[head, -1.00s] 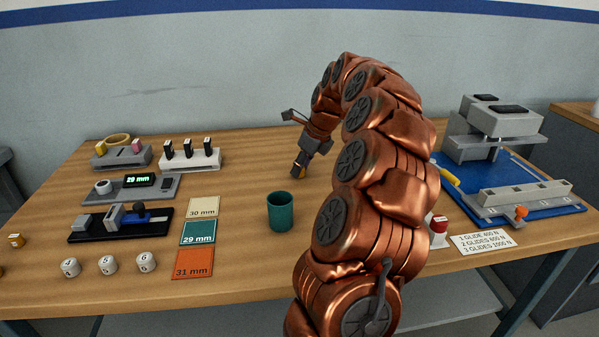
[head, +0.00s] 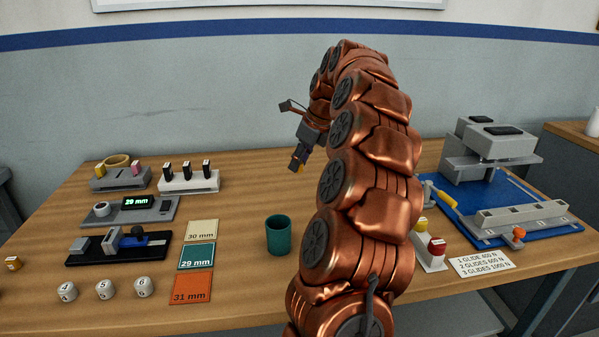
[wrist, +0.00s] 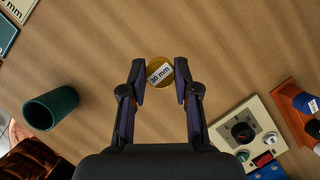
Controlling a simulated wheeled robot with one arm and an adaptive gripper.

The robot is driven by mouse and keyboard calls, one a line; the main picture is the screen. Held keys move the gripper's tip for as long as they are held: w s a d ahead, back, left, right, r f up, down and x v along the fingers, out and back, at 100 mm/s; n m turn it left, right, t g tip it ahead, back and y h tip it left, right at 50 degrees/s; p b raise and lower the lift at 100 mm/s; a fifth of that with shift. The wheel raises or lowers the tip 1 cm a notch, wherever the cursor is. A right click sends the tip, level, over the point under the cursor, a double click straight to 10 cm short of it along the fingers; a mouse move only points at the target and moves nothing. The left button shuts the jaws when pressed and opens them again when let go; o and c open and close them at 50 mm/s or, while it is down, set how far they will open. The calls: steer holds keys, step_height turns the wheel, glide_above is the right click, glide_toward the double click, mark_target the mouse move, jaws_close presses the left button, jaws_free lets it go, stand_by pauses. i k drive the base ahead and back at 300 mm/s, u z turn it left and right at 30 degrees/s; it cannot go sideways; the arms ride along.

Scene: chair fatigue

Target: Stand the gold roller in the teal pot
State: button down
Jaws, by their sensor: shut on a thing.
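My gripper (head: 298,163) is above the wooden table, beyond the teal pot in the head view. In the wrist view my gripper (wrist: 160,78) is shut on the gold roller (wrist: 157,64), whose end face carries a "30 mm" label. In the head view only a small gold bit of the roller (head: 294,169) shows at the fingertips. The teal pot (head: 279,236) stands upright on the table, nearer the front edge than the gripper. It also shows in the wrist view (wrist: 50,108), at the left and apart from the roller. No contents show inside it.
Cards marked 30 mm (head: 202,230), 29 mm (head: 196,256) and 31 mm (head: 191,287) lie left of the pot. Gauges and racks stand farther left. A press on a blue base (head: 545,239) stands at the right. The table around the pot is clear.

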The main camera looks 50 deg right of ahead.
mark_target(282, 246)
steer(key=k, duration=1.5)
